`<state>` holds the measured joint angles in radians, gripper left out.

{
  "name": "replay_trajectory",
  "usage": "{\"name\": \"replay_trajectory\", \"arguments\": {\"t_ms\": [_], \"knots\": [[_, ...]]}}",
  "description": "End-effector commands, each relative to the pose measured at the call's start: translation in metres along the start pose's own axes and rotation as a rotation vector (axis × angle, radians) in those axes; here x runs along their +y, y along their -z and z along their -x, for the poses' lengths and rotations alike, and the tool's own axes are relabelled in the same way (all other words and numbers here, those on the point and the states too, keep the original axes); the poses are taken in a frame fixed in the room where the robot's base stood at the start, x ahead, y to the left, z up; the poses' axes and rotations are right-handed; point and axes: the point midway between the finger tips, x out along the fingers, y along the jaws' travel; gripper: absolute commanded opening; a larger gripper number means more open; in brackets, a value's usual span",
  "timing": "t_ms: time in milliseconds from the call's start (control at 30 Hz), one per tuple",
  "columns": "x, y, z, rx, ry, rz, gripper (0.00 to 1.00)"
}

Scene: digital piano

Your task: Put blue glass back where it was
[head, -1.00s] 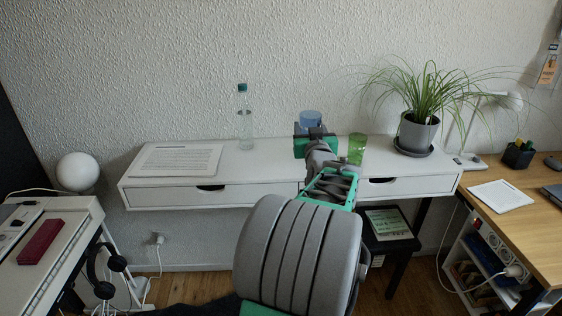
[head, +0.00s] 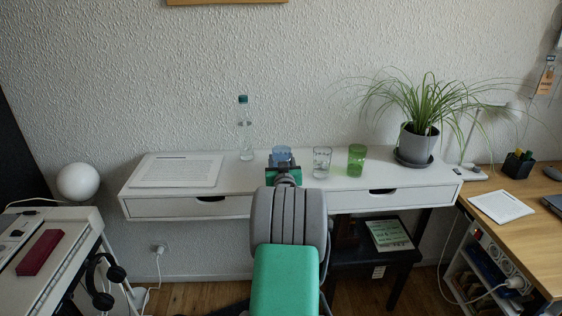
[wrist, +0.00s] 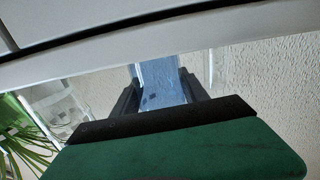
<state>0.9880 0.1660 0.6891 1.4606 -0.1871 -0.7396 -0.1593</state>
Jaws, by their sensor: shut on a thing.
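The blue glass (head: 281,155) is upright at the white shelf desk, between the bottle and the clear glass. My gripper (head: 283,170) is shut on it from the front and hides its lower part, so I cannot tell whether its base touches the top. In the wrist view the blue glass (wrist: 161,83) sits between the two dark fingers of my gripper (wrist: 160,95). The clear glass (head: 321,162) and the green glass (head: 356,160) stand to its right on the desk.
The white desk (head: 235,185) holds a clear bottle (head: 245,135) and papers (head: 178,170) at left, and a potted plant (head: 416,140) at right. The textured wall is close behind. Desk top is free between the papers and the bottle.

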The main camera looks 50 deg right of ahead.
Motion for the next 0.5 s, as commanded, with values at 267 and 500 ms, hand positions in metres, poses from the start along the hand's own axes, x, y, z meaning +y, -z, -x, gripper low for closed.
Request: {"name": "replay_trajectory", "arguments": {"t_ms": [267,500], "knots": [[-0.0002,-0.0028,0.0002,-0.001,0.000,0.000,0.60],[-0.0001,-0.0027,0.0002,-0.001,0.000,0.000,0.74]]}}
